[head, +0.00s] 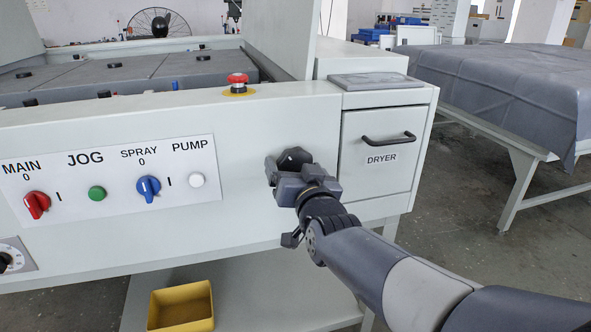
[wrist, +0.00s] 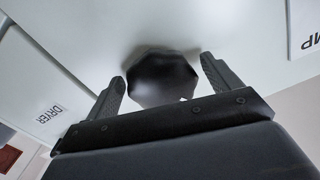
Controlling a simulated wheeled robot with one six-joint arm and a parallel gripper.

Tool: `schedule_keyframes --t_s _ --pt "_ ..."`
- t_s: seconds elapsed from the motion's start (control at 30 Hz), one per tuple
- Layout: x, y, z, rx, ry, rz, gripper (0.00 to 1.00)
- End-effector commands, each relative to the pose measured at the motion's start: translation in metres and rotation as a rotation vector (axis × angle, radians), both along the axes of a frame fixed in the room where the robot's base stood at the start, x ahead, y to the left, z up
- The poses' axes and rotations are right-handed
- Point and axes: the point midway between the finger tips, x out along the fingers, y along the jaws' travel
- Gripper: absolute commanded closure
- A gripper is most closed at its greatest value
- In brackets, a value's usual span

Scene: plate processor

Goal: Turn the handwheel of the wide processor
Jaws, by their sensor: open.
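The black handwheel (head: 294,158) sits on the pale front panel of the wide processor (head: 262,125), between the PUMP button and the dryer drawer. In the head view my gripper (head: 284,166) is at the handwheel and covers part of it. In the wrist view the handwheel (wrist: 162,77) is a dark knob with a faceted rim. It lies between the two fingers of my gripper (wrist: 166,82), which are open on either side. A gap shows between the knob and each finger. I cannot tell how far the fingers reach along its depth.
Left of the handwheel are a red MAIN switch (head: 37,205), a green JOG button (head: 97,193), a blue SPRAY switch (head: 148,188) and a white PUMP button (head: 197,180). A red emergency button (head: 238,83) stands above. The dryer drawer handle (head: 388,139) sticks out at right. A yellow bin (head: 181,306) is below.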

Motion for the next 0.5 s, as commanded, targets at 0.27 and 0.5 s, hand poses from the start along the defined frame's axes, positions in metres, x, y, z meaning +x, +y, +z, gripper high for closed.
schedule_keyframes --t_s 0.27,0.5 --pt "-0.013 -0.004 0.002 0.002 -0.002 0.0 0.15" --pt "-0.053 -0.015 0.002 0.001 -0.002 0.001 0.15"
